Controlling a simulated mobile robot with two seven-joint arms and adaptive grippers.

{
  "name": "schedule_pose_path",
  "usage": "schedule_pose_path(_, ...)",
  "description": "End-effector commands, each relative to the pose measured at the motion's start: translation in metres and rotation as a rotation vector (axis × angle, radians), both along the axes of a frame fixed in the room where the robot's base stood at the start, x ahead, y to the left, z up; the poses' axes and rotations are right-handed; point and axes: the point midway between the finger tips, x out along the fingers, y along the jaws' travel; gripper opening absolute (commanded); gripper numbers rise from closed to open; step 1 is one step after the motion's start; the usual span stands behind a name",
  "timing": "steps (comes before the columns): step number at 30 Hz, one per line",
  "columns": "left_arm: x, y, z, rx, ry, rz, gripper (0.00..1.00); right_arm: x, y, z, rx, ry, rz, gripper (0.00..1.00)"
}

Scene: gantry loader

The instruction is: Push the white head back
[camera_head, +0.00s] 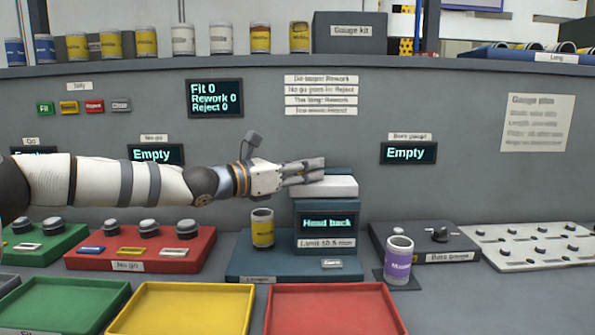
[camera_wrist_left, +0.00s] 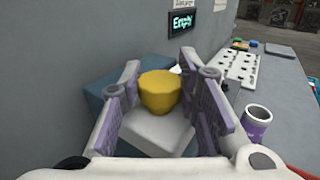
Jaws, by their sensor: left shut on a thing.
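The white head (camera_head: 335,187) is a pale block on top of the dark teal length gauge (camera_head: 312,265), whose screen (camera_head: 327,222) reads "Head back". My left gripper (camera_head: 306,170) reaches in from the left at the head's top. In the left wrist view its purple-padded fingers (camera_wrist_left: 166,108) are shut on a yellow knob (camera_wrist_left: 160,92) standing on the white head (camera_wrist_left: 155,133). The fingers hide the knob in the head view. A yellow-banded sleeve (camera_head: 262,228) stands upright on the gauge's base, left of the screen. My right gripper is not in view.
A purple-banded sleeve (camera_head: 398,262) stands right of the gauge, in front of the bore gauge (camera_head: 428,240). A red no-go block (camera_head: 140,250) is at left. Green, yellow (camera_head: 182,310) and red (camera_head: 332,310) trays line the front. A grey wall (camera_head: 460,110) rises behind.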

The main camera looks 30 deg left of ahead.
Motion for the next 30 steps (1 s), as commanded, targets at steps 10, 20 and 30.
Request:
schedule_pose_path(10, 0.0, -0.002, -0.001, 0.003, 0.001, -0.004, 0.0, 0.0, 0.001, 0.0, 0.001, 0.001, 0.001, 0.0)
schedule_pose_path(20, 0.0, -0.002, -0.001, 0.002, 0.0, -0.004, 0.51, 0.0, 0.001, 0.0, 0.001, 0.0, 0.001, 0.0)
schedule_pose_path(30, -0.024, 0.011, 0.001, -0.003, -0.004, -0.001, 0.51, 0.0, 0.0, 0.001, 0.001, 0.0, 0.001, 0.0)
